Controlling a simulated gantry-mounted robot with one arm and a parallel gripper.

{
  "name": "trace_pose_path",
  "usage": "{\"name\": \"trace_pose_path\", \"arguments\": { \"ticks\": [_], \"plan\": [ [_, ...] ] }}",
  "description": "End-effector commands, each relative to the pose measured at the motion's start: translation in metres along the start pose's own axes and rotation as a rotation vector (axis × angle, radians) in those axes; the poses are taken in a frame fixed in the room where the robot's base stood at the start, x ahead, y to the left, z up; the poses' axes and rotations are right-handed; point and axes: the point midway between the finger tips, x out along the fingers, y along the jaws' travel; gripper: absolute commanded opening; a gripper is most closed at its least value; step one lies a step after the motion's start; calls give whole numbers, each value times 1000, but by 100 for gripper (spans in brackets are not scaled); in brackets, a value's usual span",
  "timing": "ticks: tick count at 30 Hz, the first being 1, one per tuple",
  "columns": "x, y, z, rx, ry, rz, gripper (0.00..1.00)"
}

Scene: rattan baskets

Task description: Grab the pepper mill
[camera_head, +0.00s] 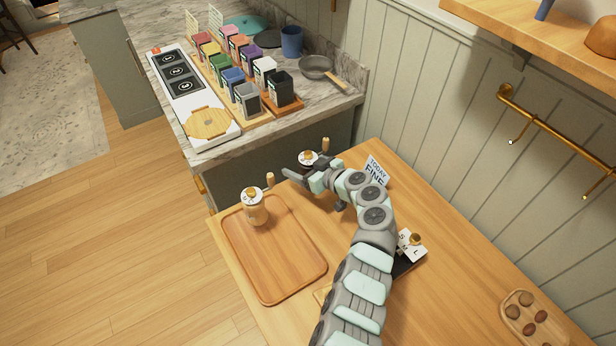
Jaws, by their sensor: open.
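Two crank-handled mills show in the head view, and I cannot read which one is for pepper. One mill (255,210) has a light tan body, a pale top and a wooden crank knob, and stands upright on the far left part of a wooden tray. The other mill (307,158) shows its white top, brass-coloured cap and wooden crank knob at the table's far end. Its body is mostly hidden behind my gripper. My gripper (308,186) is open, just on the near side of this second mill. Contact between them cannot be told.
The wooden tray (285,282) is otherwise bare. A "TODAY FINE" sign (376,171) stands right of my gripper, near the panelled wall. White cards (411,246) lie right of my arm. A marble counter (325,108) with several coloured boxes lies beyond the table.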

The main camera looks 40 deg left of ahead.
Motion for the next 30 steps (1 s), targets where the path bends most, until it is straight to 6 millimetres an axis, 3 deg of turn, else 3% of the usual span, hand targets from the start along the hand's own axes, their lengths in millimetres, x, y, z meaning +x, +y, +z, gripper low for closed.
{"name": "trace_pose_path", "arguments": {
  "ticks": [5,30],
  "plan": [
    [0,0,0,0,0,0,77],
    [0,0,1,1,0,-1,9]
  ]
}}
